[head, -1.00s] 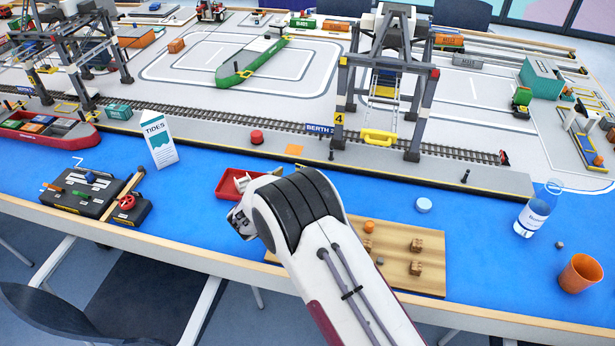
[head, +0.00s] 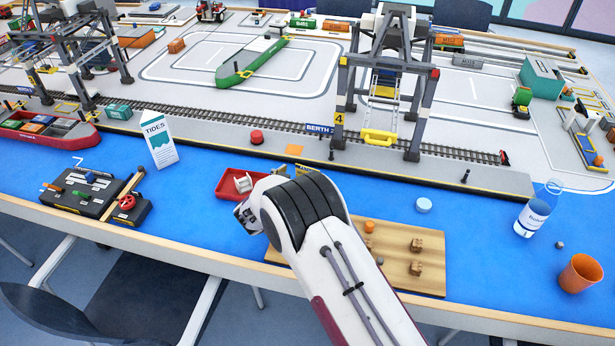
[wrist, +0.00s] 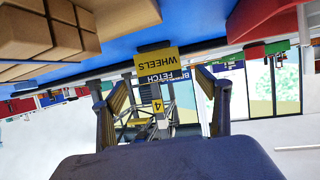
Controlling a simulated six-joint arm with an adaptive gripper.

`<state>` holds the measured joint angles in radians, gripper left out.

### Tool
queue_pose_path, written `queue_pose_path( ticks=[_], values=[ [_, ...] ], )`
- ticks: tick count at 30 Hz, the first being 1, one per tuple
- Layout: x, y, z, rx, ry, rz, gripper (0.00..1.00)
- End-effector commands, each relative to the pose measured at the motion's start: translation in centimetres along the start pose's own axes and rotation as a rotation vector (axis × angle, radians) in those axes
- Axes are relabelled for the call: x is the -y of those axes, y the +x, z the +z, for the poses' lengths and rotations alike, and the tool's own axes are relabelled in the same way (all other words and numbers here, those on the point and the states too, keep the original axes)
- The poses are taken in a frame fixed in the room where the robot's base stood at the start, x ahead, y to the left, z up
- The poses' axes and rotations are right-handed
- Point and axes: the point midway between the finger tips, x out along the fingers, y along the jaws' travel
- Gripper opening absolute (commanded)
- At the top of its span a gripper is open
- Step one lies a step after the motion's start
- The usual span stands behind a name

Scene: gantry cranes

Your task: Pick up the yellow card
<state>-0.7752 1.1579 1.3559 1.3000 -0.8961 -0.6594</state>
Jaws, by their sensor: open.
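The yellow card (wrist: 157,60) reads WHEELS and appears upside down in the wrist view, with a dark band reading FETCH along one edge. In the head view, only a strip of the card (head: 306,170) shows behind my arm. My gripper (wrist: 162,84) is open, with one finger on each side of the card in the wrist picture. The card looks to be beyond the fingertips, and I see no contact.
A wooden board (head: 425,265) with small blocks lies right of my arm. A red tray (head: 226,191) holds a small white item. A TIDES carton (head: 160,143), a bottle (head: 537,212) and an orange cup (head: 580,273) stand on the blue surface. A gantry crane (head: 412,100) stands behind.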

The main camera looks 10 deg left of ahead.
Motion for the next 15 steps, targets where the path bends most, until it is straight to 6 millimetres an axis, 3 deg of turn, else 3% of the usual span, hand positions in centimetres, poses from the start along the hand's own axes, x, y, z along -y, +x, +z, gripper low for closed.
queue_pose_path(
  ticks=[8, 15],
  values=[
    [0.0, 0.2, 0.0, 0.0, 0.0, 0.001, 0.75],
    [-0.2, 2.1, 0.1, 0.0, 0.001, 0.002, 0.75]
  ],
)
